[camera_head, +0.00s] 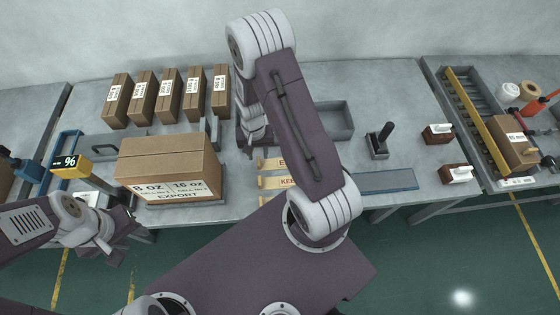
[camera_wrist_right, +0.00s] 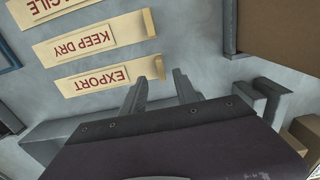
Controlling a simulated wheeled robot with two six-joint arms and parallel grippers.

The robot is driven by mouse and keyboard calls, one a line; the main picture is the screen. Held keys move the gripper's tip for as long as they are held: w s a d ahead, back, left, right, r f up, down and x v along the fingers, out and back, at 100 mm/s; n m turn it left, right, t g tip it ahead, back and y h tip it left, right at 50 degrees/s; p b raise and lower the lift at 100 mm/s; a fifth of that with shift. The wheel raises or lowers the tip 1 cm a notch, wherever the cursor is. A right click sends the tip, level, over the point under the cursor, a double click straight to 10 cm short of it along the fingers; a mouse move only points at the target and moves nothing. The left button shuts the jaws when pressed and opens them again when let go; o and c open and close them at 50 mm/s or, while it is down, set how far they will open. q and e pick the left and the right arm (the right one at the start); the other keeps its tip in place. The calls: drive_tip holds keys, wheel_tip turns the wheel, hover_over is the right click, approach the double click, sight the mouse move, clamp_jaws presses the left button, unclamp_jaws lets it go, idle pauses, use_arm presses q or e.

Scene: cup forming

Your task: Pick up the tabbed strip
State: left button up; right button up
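Three cream strips lie flat on the grey bench, each with a raised tab at one end. They are the EXPORT strip (camera_wrist_right: 93,80), the KEEP DRY strip (camera_wrist_right: 92,38) and a strip ending in "GILE" (camera_wrist_right: 35,10). In the head view my arm partly covers the EXPORT strip (camera_head: 270,163) and the KEEP DRY strip (camera_head: 272,182). My right gripper (camera_wrist_right: 162,88) is open and empty, its fingers apart near the tabbed end of the EXPORT strip. My left gripper (camera_head: 122,238) hangs in front of the bench; its jaws are too small to judge.
A large carton (camera_head: 168,165) stands left of the strips. Several small cartons (camera_head: 168,92) line the back. A grey tray (camera_head: 335,120), a black-handled stamp (camera_head: 380,140) and a blue-grey strip (camera_head: 385,180) are to the right. A yellow display (camera_head: 70,163) is at left.

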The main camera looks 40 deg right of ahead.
sight(258, 161)
drive_tip(key=shift+s+a+f, duration=0.1)
drive_tip(key=shift+f, duration=0.2)
wheel_tip(258, 161, down, 4)
drive_tip(key=shift+a+p, duration=0.15)
drive_tip(key=shift+p, duration=0.25)
drive_tip(key=shift+f, duration=0.25)
clamp_jaws()
drive_tip(key=shift+r, duration=0.1)
wheel_tip(258, 161, up, 4)
drive_tip(key=shift+r+b, duration=0.1)
drive_tip(key=shift+b, duration=0.2)
drive_tip(key=s+d+r+p, duration=0.3)
drive_tip(key=s+r, duration=0.3)
drive_tip(key=s, duration=0.5)
drive_tip(key=shift+d+r+p, duration=0.35)
drive_tip(key=shift+d+p, duration=0.05)
drive_tip(key=shift+d, duration=0.2)
